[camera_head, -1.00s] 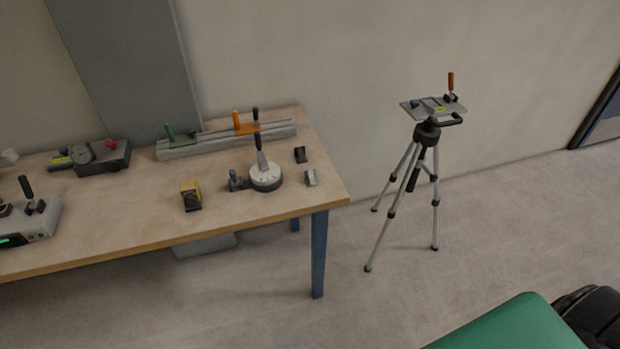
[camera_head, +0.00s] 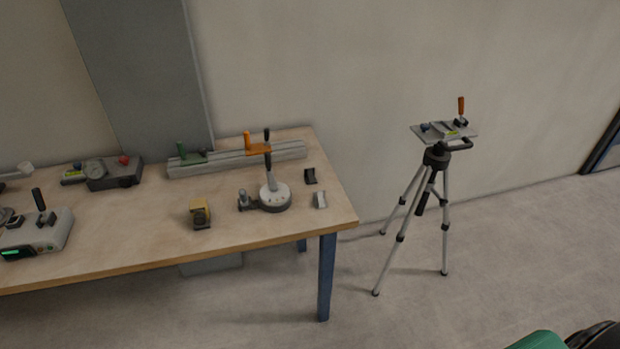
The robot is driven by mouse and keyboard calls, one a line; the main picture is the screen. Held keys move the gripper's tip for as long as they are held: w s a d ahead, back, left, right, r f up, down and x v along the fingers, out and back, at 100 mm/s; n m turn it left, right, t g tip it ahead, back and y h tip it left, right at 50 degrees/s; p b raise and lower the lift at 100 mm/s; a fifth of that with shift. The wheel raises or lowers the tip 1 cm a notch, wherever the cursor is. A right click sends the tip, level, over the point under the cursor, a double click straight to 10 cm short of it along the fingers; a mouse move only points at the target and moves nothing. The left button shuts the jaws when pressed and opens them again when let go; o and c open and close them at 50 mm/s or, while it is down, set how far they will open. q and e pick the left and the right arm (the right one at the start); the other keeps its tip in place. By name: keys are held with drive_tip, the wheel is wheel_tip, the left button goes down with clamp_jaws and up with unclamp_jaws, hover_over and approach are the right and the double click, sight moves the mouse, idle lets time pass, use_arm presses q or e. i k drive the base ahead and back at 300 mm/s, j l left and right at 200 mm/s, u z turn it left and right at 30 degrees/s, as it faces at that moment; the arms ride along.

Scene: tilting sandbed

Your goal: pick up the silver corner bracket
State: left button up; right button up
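Two small bracket-like pieces lie near the right end of the wooden table (camera_head: 150,230). The lighter, silver-grey one, which looks like the silver corner bracket (camera_head: 320,200), is nearer the table's right front corner. The darker piece (camera_head: 310,176) lies just behind it. Both stand apart from the round white-topped device. Neither of my grippers is in view.
A grey rail (camera_head: 235,158) lies behind. A tripod (camera_head: 437,160) stands on the floor to the right. Open floor lies in front. A green object (camera_head: 540,341) shows at bottom right.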

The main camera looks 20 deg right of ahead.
sight(319, 200)
drive_tip(key=i+j, duration=0.65)
drive_tip(key=i+z, duration=0.05)
drive_tip(key=i, duration=0.05)
